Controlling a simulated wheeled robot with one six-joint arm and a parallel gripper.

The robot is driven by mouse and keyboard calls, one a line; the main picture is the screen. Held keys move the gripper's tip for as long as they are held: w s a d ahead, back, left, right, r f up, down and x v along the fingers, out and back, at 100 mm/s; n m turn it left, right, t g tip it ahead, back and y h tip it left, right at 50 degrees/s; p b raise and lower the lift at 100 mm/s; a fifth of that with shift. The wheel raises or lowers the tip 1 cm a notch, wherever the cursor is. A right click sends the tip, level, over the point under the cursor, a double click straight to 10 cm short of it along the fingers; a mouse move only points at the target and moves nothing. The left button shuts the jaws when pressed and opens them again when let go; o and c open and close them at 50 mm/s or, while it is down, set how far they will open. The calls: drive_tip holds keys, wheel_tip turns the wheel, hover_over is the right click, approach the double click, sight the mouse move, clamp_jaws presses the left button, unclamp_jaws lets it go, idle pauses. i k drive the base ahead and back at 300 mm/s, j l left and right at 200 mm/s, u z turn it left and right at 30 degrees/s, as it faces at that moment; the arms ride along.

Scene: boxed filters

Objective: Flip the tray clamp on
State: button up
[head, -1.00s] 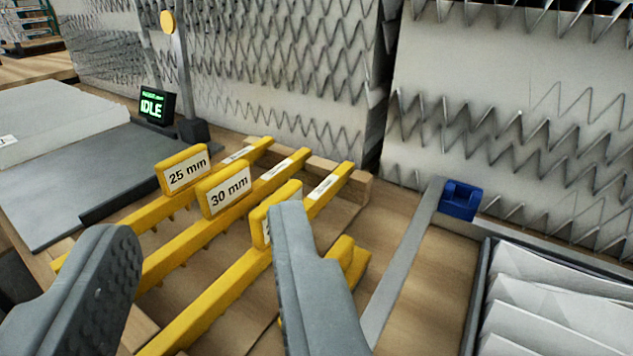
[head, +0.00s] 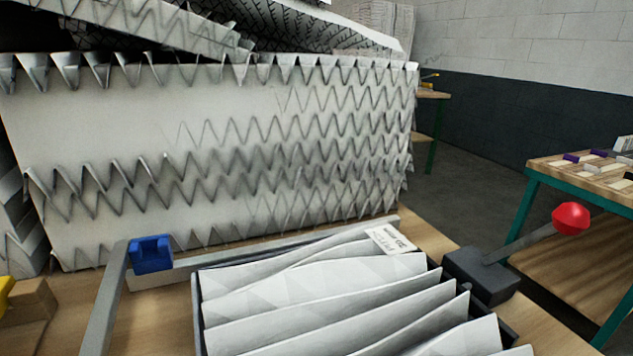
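The tray (head: 197,310) is dark-rimmed and holds a white pleated filter sheet (head: 320,300) with a small printed label (head: 391,240) at its back right corner. The clamp at the tray's right side is a dark block (head: 482,279) with a grey lever (head: 517,245) ending in a red knob (head: 571,219). The lever slants up and out to the right, away from the tray. I cannot tell from this view whether the clamp presses on the tray. My gripper is not in view.
A blue stop (head: 151,254) sits on a grey metal rail (head: 108,300) left of the tray. Large stacked pleated filters (head: 220,150) stand behind. A yellow piece (head: 5,291) shows at the left edge. Another table (head: 585,180) stands at right, with floor between.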

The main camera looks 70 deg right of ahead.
sight(572, 219)
drive_tip(key=k+j+z, duration=0.2)
drive_tip(key=k+z, duration=0.15)
drive_tip(key=k, duration=0.15)
drive_tip(key=z, duration=1.65)
drive_tip(key=k+j+z, duration=0.1)
drive_tip(key=k, duration=0.8)
